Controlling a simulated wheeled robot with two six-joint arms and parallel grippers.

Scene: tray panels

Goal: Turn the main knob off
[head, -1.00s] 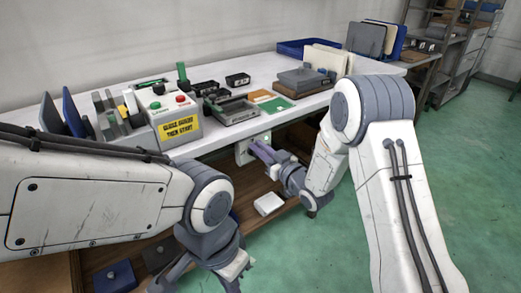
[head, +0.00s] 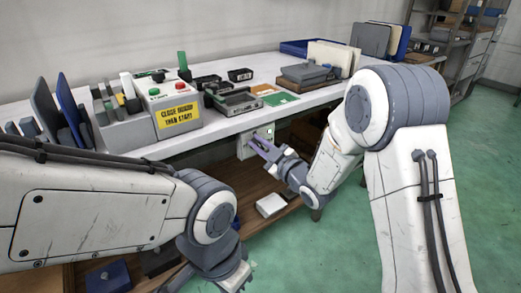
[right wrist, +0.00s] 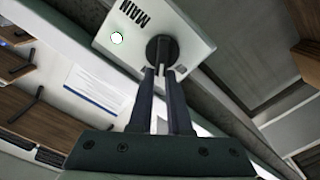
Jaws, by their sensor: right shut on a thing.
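A light panel box (head: 246,149) is fixed under the front edge of the white bench, and in the right wrist view the panel (right wrist: 195,25) is marked MAIN. The knob is hidden in the head view. My left gripper (head: 238,276) hangs low at the bottom, away from the panel, its fingers partly cut off.
On the bench stands a control box (head: 172,108) with a red and a green button and a yellow sign. Trays and upright panels line the bench top (head: 225,126). A lower wooden shelf holds a white box (head: 271,205) and a blue block (head: 107,277). Green floor is clear at right.

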